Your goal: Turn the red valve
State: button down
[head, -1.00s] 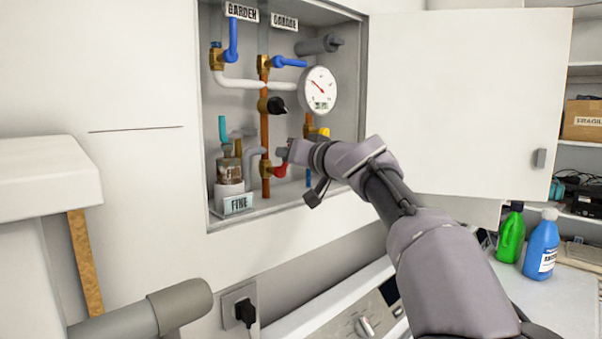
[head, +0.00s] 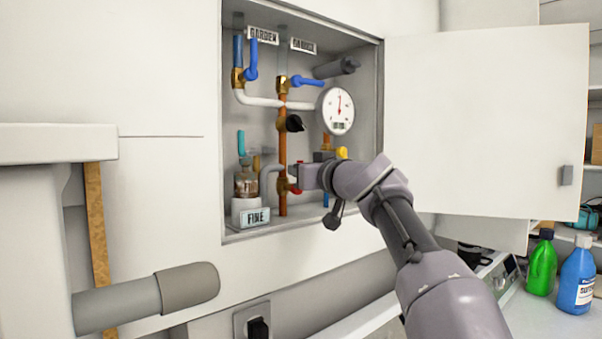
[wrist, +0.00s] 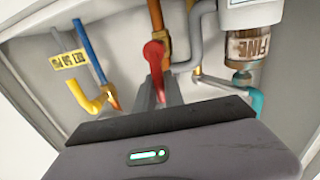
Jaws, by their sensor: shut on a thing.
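The red valve (head: 296,189) sits low on the copper pipe inside the open wall cabinet, mostly hidden by my gripper in the head view. In the wrist view its red handle (wrist: 154,52) runs from the brass fitting down between my fingers. My gripper (head: 299,176) reaches in from the right, and its two grey fingers (wrist: 158,94) are shut on the red handle. The round white gauge (head: 338,110) above has its red needle pointing about straight up.
Blue levers (head: 308,82), a black knob (head: 294,123) and a yellow valve (head: 341,153) are close around. The open cabinet door (head: 480,120) is on the right.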

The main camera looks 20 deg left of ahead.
jog(key=c, duration=1.4)
grip_release()
jog(key=shift+c, duration=0.2)
jog(key=b+v, duration=0.8)
jog(key=v, duration=0.9)
jog(key=shift+d+b, duration=0.15)
jog(key=shift+b, duration=0.15)
jog(key=shift+s, duration=0.15)
